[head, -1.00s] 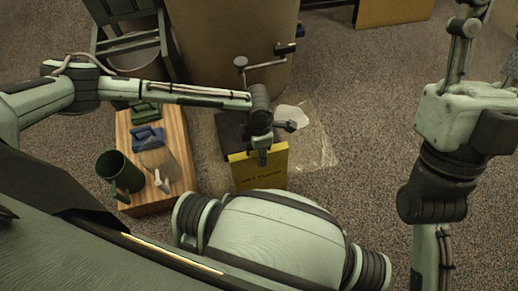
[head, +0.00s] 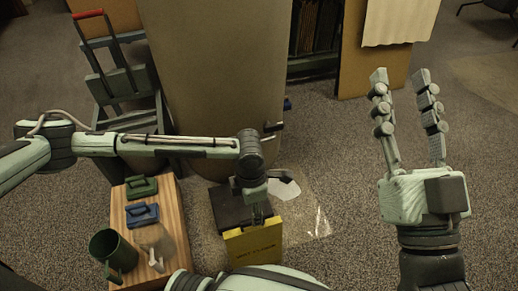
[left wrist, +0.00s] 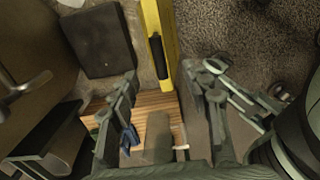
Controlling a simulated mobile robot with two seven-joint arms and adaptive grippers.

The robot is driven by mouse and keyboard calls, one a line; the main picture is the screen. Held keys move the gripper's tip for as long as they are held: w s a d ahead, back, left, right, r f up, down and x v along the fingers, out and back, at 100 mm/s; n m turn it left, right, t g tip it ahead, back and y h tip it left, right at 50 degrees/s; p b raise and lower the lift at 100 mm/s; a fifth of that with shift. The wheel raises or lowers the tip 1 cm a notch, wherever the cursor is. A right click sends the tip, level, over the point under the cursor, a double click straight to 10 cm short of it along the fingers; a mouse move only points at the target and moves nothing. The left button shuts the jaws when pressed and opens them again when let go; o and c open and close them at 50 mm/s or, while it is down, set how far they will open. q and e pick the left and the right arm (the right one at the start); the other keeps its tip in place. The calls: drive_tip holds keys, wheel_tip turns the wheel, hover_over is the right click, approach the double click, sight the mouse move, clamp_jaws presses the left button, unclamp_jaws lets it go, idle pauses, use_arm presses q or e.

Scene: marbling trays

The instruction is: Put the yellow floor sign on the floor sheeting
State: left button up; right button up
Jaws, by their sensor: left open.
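The yellow floor sign (head: 253,247) stands upright beside a dark flat box, with dark lettering on its face. Its lower part is hidden by my own body. In the left wrist view its yellow edge and black handle (left wrist: 157,56) show beyond and between the fingers. My left gripper (left wrist: 160,84) is open around the line of the sign's top; I cannot tell whether it touches. In the head view the left gripper (head: 259,213) hangs just over the sign. The clear floor sheeting (head: 312,219) lies to the right of the sign. My right gripper (head: 400,74) is open, empty and raised at the right.
A wooden box (head: 172,215) at the left holds a green mug (head: 113,252), a green tool (head: 141,187) and a blue tool (head: 142,214). The dark box (head: 228,205) is behind the sign. A large brown cylinder (head: 222,75) stands behind. Carpet at the right is clear.

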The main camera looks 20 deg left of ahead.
use_arm(q)
drive_tip(key=s+d+r+n+t+h, duration=0.1)
drive_tip(key=d+n+h, duration=0.15)
drive_tip(key=d, duration=0.45)
drive_tip(key=s+d+r+n+h, duration=0.1)
drive_tip(key=d+r+n+h, duration=0.15)
drive_tip(key=d, duration=0.45)
drive_tip(key=d+r+n+t+h, duration=0.35)
drive_tip(key=d+r+n, duration=0.25)
drive_tip(key=r, duration=0.2)
drive_tip(key=d+r+n+t+h, duration=0.2)
drive_tip(key=d+r+n+h, duration=0.2)
drive_tip(key=d+r+n, duration=0.3)
drive_tip(key=w+a+r+n+t+h, duration=0.1)
drive_tip(key=a+r+n+t, duration=0.2)
drive_tip(key=r+n, duration=0.25)
drive_tip(key=w+a+r+n+t+h, duration=0.1)
drive_tip(key=w+a+r+n+t, duration=0.2)
drive_tip(key=r, duration=0.4)
drive_tip(key=s+a+r+n+t+y, duration=0.1)
drive_tip(key=a+r+n+t+y, duration=0.2)
drive_tip(key=a+r+n+t, duration=0.2)
drive_tip(key=s+a+r+n+t+y, duration=0.1)
drive_tip(key=a+r+n+t+y, duration=0.3)
drive_tip(key=a+n, duration=0.8)
drive_tip(key=shift+s+r+t, duration=0.4)
drive_tip(key=shift+r+t, duration=0.05)
drive_tip(key=shift+r, duration=0.3)
